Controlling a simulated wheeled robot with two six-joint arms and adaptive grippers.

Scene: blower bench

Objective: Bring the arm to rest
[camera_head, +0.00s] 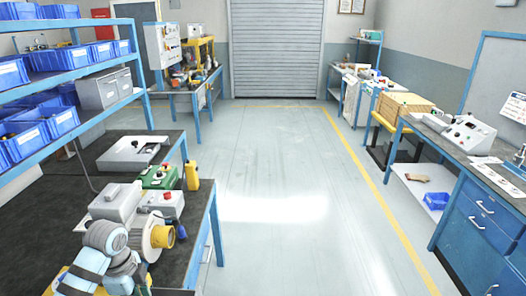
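My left arm (92,262), grey with light blue joint covers, shows at the lower left, over the near end of the dark-topped bench (40,215). Its links bend down toward the bottom edge of the picture. I cannot make out its gripper's fingers there. Just beyond the arm, a pale round housing with a yellow end (162,237) sits on the bench; I cannot tell whether the arm touches it. My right arm and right gripper do not show.
Grey, green and red-topped devices and a yellow handheld unit (192,175) crowd the left bench. A blue rack (60,82) with blue bins stands behind it. A blue workbench (470,220) stands at right. The grey floor (270,190) between is clear up to the roller shutter (277,50).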

